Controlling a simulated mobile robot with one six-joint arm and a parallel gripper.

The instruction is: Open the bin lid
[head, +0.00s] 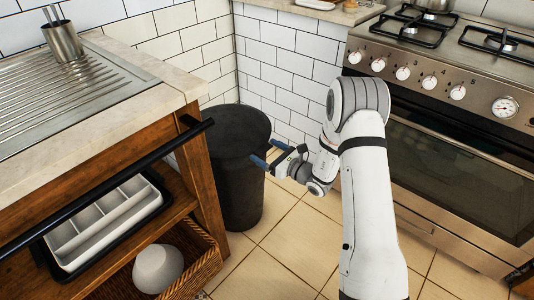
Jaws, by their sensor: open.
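The bin (240,185) is a dark grey, round, upright container on the tiled floor, between the wooden counter and the tiled wall. Its lid (229,128) looks flat and closed on top. My gripper (265,156) is open, with blue-tipped fingers pointing left at the bin's right side, just below the rim. The fingers overlap the bin's edge in the picture; I cannot tell whether they touch it. Nothing shows between the fingers.
A wooden counter (172,103) with a black rail (110,180) stands close on the left. A white cutlery tray (105,222) and a wicker basket (203,262) sit on its shelves. The oven (455,185) is on the right. Floor tiles (290,240) are clear in front.

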